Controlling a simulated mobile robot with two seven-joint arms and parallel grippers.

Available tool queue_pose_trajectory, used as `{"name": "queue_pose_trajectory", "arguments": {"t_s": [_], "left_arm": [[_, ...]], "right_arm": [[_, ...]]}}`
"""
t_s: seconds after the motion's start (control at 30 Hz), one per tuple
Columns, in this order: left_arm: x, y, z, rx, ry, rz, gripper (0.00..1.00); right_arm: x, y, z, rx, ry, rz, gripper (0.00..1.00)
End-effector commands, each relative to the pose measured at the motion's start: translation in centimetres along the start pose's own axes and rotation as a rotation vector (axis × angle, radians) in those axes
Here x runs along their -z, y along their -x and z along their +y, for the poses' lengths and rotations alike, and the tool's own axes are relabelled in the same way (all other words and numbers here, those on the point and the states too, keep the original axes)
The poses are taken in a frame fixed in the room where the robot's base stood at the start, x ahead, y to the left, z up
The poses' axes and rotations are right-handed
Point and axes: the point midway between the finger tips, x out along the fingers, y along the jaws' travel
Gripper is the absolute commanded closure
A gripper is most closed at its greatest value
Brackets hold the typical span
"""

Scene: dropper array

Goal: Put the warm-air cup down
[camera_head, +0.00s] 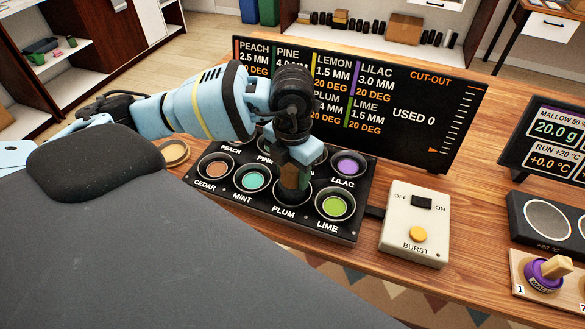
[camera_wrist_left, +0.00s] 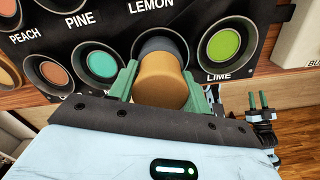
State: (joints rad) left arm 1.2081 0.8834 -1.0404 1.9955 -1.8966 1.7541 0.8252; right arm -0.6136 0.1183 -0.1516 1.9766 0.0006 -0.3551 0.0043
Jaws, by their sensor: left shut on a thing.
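The warm-air cup, seemingly the tan cylinder (camera_wrist_left: 160,80) with a dark grey far end, is between the fingers of my left gripper (camera_wrist_left: 158,85) in the left wrist view. In the head view my left gripper (camera_head: 292,180) points down over the PLUM place of the black dropper array (camera_head: 275,223) and mostly hides the cup. The gripper is shut on the cup. The cup covers the PLUM well; I cannot tell whether it touches the panel. What looks like my right gripper (camera_wrist_left: 258,104) shows small at the right of the wrist view, its fingers apart and empty.
A round tan dish (camera_head: 173,152) lies left of the array. A white switch box (camera_head: 416,207) with a yellow BURST button stands to its right. A display board (camera_head: 440,105) rises behind, reading USED 0. A purple-collared item (camera_head: 545,274) sits at far right. Bare wood (camera_head: 470,190) lies between.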

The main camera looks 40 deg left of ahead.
Motion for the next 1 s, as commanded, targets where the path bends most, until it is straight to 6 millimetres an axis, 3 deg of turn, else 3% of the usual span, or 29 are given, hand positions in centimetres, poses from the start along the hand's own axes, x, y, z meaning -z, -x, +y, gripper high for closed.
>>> {"name": "queue_pose_trajectory", "arguments": {"t_s": [0.03, 0.07, 0.2, 0.47, 0.63, 1.0], "left_arm": [[0.0, -0.2, 0.0, 0.000, 0.000, 0.001, 0.82], [0.0, -0.2, 0.0, 0.000, 0.000, 0.001, 0.48], [0.0, -0.1, 0.0, 0.000, 0.000, 0.001, 0.30], [0.0, -0.1, 0.0, 0.000, 0.000, 0.001, 0.30], [-0.1, 1.0, 0.0, 0.000, 0.000, -0.003, 0.30], [-0.1, 8.0, -0.1, 0.000, -0.001, -0.004, 0.30]], "right_arm": [[-0.1, 0.0, -0.1, 0.000, -0.003, -0.002, 0.64], [-0.1, 0.0, -0.1, 0.000, -0.004, -0.001, 0.64], [0.0, -0.1, -0.2, 0.000, -0.009, 0.000, 0.64], [0.0, -0.1, -0.2, 0.000, -0.009, 0.000, 0.64], [0.2, 0.0, -0.1, -0.001, -0.005, 0.004, 0.64], [0.8, 0.1, 0.3, -0.002, 0.010, 0.014, 0.64]]}}
